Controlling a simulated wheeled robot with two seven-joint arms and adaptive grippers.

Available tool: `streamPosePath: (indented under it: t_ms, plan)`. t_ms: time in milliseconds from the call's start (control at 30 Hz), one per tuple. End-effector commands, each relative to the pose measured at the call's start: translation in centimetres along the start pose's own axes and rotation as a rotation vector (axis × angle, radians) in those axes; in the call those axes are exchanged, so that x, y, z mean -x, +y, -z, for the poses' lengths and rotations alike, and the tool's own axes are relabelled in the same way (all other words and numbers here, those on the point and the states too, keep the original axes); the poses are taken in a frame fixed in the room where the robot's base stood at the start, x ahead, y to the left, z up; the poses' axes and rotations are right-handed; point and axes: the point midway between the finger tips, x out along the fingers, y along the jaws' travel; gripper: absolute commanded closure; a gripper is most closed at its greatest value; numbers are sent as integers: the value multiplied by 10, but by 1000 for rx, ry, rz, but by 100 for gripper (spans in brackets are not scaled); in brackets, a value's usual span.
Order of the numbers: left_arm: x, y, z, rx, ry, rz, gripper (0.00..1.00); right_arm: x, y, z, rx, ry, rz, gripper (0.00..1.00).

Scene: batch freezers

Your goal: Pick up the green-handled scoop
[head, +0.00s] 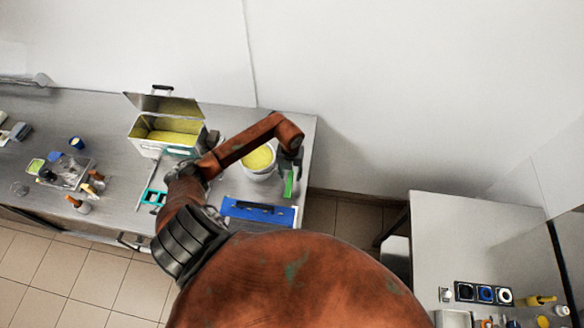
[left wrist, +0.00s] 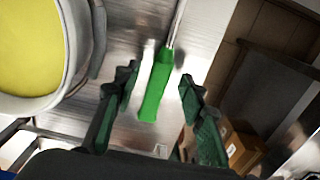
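The green-handled scoop shows its bright green handle in the head view (head: 288,184), at the right end of the steel counter. In the left wrist view the green handle (left wrist: 156,90) lies between the two fingers, with a thin metal shaft running up from it; the scoop's far end is out of frame. My left gripper (head: 290,162) is over the handle. In the left wrist view the left gripper (left wrist: 160,74) is open, with gaps between each finger and the handle. My right gripper is not in view.
A white tub with yellow contents (head: 259,170) stands just left of the handle; it also shows in the left wrist view (left wrist: 70,60). A blue tray (head: 257,212) lies at the counter's front. An open steel batch freezer (head: 143,147) stands further left. The counter's right edge is close.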

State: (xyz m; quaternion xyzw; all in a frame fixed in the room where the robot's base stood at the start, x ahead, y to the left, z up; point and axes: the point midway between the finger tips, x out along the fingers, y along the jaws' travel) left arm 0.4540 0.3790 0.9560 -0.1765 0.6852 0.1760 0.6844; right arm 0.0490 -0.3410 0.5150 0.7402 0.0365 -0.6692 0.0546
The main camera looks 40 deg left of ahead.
Motion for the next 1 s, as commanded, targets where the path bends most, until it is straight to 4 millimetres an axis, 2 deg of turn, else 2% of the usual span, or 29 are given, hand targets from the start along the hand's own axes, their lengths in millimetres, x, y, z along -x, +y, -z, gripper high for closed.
streamPosePath:
  t_ms: [167,400,900,1000]
  plan:
    - [-17,0,0,1,1,0,62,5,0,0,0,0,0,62]
    - [-20,1,0,-1,-2,-1,62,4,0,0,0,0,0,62]
    - [-19,1,0,-1,-1,-1,97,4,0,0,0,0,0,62]
    - [-19,1,0,-1,-1,-1,100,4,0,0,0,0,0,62]
